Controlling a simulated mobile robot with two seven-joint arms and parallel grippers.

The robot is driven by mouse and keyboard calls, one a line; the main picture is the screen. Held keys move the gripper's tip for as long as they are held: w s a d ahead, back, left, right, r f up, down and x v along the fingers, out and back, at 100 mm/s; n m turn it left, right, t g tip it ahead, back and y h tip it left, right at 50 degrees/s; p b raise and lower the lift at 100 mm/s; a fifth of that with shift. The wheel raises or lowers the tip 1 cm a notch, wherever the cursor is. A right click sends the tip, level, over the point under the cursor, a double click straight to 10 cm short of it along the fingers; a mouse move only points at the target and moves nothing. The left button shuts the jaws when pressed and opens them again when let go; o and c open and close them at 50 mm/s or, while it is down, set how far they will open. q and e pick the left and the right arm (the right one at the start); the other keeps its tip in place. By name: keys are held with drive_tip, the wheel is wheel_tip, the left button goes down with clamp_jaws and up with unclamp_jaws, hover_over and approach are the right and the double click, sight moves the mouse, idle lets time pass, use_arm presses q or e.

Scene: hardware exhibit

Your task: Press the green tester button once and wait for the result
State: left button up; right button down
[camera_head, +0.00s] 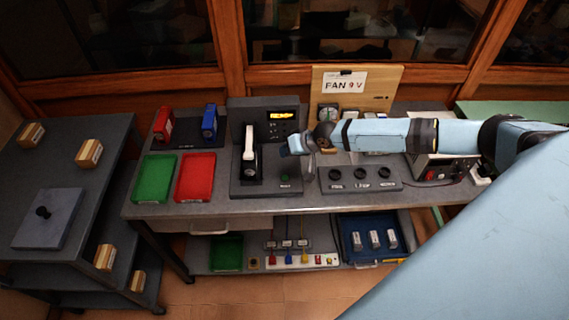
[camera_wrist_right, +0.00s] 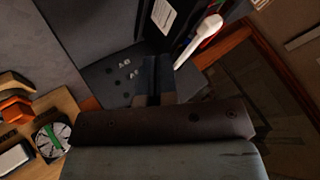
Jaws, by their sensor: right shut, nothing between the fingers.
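The tester (camera_head: 238,178) is a dark grey unit with a white lever (camera_head: 249,140) and a small lit yellow display (camera_head: 282,115), whose text is too small to read. The green button (camera_head: 285,178) is on the tester's base, to the right of the lever. My right gripper (camera_head: 291,149) is shut and empty, above and behind the button in the picture, apart from it. In the right wrist view the shut fingers (camera_wrist_right: 153,76) show over dark panels, with the white lever (camera_wrist_right: 200,41) beyond; the green button cannot be made out there. My left gripper is out of view.
A green tray (camera_head: 154,178) and a red tray (camera_head: 195,177) are left of the tester. A panel with three round sockets (camera_head: 360,178) is to its right. A wooden board with a "FAN 9 V" sign (camera_head: 345,83) stands behind. A lower shelf holds a blue tray (camera_head: 352,250).

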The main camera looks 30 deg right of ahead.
drive_tip(key=b, duration=0.6)
hover_over(286, 176)
wheel_tip(286, 176, down, 8)
drive_tip(key=shift+r, duration=0.25)
drive_tip(key=shift+f+b, duration=0.45)
drive_tip(key=shift+f, duration=0.1)
idle(0.4)
drive_tip(key=shift+f, duration=0.15)
idle(0.5)
drive_tip(key=shift+f, duration=0.3)
